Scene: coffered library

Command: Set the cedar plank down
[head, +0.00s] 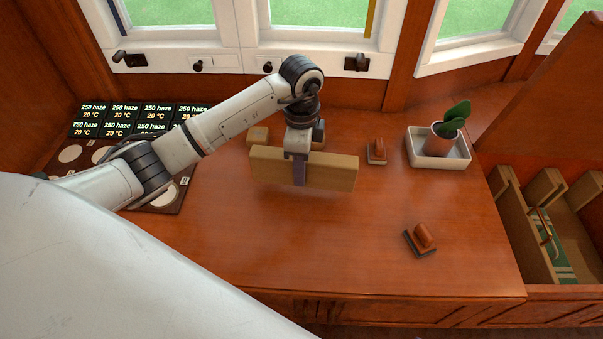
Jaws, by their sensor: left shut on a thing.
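The cedar plank (333,172) is a light brown block standing on its long edge, near the middle of the wooden tabletop (330,242). My left gripper (299,172) points down and is shut on the plank near its middle, with one finger showing across the near face. A faint shadow lies under the plank; I cannot tell for sure whether its lower edge touches the table. The far face is hidden. My right gripper is not in view.
Behind the plank is a small wooden block (257,135). A potted plant (446,135) sits in a white tray (462,160). A dark panel with labels (115,121) is at left.

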